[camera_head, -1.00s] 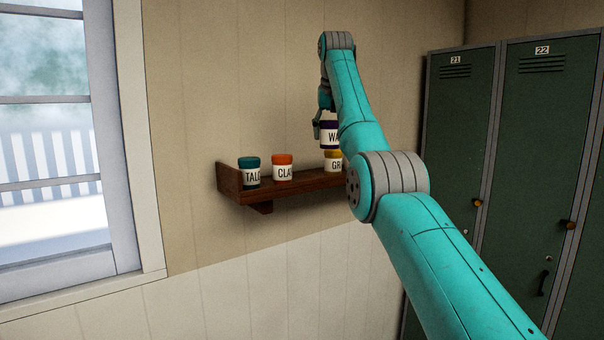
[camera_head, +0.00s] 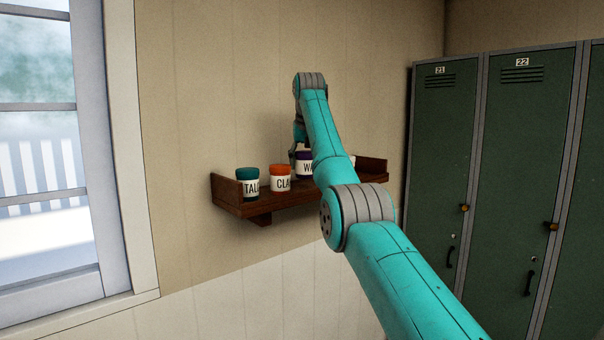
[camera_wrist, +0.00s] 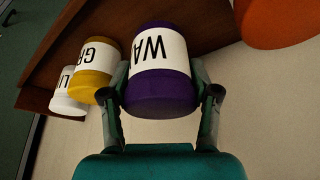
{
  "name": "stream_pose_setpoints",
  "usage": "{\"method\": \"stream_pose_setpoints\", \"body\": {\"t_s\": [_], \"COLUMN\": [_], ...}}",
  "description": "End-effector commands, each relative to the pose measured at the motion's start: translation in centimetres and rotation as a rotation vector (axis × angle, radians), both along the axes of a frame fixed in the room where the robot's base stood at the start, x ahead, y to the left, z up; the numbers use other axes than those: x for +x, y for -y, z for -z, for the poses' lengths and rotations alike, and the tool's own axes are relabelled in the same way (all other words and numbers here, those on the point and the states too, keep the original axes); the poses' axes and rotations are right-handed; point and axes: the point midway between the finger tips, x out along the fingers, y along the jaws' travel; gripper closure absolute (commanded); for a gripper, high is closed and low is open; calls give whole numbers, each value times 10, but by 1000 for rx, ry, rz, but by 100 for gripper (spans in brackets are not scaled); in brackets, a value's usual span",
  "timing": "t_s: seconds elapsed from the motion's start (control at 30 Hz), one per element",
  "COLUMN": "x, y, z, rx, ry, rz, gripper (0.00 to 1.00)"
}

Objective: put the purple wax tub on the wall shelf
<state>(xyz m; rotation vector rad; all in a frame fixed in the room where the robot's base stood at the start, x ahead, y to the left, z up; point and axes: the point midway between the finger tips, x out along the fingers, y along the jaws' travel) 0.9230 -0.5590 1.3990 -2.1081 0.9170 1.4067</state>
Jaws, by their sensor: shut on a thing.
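The purple wax tub (camera_head: 304,166) has a white label reading "WA". In the head view it is between the orange clay tub and my arm, at the level of the wall shelf (camera_head: 262,209). In the wrist view the tub (camera_wrist: 162,92) is upside down in the picture, between my two fingers. My gripper (camera_wrist: 158,74) is shut on it; in the head view my arm partly hides the gripper and tub. The brown shelf shows behind the tub in the wrist view. I cannot tell whether the tub's base touches the board.
A teal-lidded talc tub (camera_head: 247,182) and the orange-lidded clay tub (camera_head: 280,179) stand on the shelf's left part. A yellow tub (camera_wrist: 96,69) and a white tub (camera_wrist: 68,101) are on the purple tub's other side. Green lockers (camera_head: 440,190) stand to the right.

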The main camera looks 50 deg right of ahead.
Motion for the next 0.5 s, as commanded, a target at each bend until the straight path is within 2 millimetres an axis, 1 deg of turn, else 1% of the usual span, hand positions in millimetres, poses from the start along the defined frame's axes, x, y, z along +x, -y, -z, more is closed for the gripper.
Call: {"method": "stream_pose_setpoints", "body": {"t_s": [0.1, 0.2, 0.5], "x": [1, 2, 3], "y": [10, 16, 17], "z": [17, 28, 30], "rx": [1, 2, 0], "ry": [-2, -1, 0], "rz": [4, 5, 5], "gripper": [80, 80, 80]}}
